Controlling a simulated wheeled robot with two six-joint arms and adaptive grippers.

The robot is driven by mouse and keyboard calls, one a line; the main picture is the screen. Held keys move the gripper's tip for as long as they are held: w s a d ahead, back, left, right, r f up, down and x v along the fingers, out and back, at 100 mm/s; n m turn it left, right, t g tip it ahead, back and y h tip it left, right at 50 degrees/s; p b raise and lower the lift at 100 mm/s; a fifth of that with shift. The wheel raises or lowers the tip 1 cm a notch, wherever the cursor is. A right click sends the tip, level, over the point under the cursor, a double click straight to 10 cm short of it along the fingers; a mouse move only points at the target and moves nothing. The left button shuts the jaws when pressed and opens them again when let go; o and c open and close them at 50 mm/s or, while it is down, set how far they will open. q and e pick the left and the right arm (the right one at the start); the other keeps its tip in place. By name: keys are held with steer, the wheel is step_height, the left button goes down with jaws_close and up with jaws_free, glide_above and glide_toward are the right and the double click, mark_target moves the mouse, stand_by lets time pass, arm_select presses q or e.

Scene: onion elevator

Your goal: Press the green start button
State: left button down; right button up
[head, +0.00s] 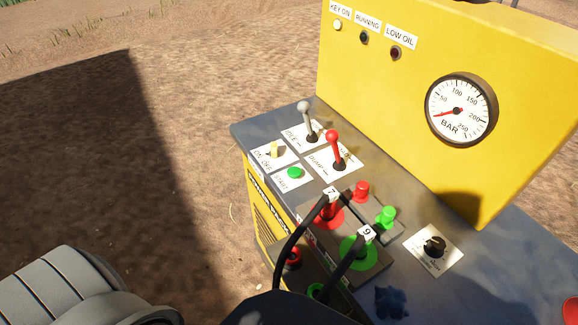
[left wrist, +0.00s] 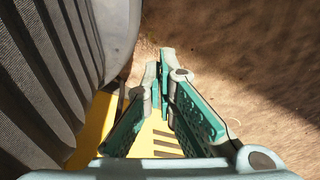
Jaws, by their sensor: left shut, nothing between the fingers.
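The green start button (head: 295,172) sits on a white plate marked START on the grey top of the yellow machine in the head view. Nothing covers it. My left gripper (left wrist: 159,64) shows in the left wrist view with its teal fingers together and nothing between them. A yellow slotted panel (left wrist: 160,138) shows behind the fingers, with dirt ground beyond. The button is not visible in the left wrist view, and I cannot make out the left gripper in the head view. My right gripper is in neither view.
Close to the button are an ON/OFF switch (head: 274,151), a grey lever (head: 306,118) and a red lever (head: 334,148). Black hoses tagged 7 (head: 293,232) and 9 (head: 344,264) rise in front. A yellow gauge panel (head: 400,95) stands behind. Left of the machine is open dirt.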

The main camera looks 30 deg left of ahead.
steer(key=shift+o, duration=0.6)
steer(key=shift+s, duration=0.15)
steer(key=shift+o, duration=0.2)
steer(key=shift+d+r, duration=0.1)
arm_select(q)
steer(key=w+a+r+n+t+p, duration=0.25)
steer(key=w+r+p, duration=0.85)
steer(key=w+r, duration=1.5)
steer(key=w+d+r+n+t+h+p, duration=0.1)
steer(key=w+r+t+h+p, duration=0.1)
steer(key=w+r, duration=0.9)
steer(key=w+d+r+n+t+h+p, duration=0.1)
steer(key=w+r+p, duration=0.4)
steer(key=w+r, duration=0.5)
step_height(320, 180, up, 8)
steer(key=shift+w+d+n+t+h, duration=0.2)
steer(key=shift+w+n+t+h, duration=0.2)
steer(key=shift+n+t, duration=0.4)
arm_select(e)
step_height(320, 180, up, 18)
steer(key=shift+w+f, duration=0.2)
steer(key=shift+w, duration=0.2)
arm_select(q)
steer(key=shift+f, duration=0.1)
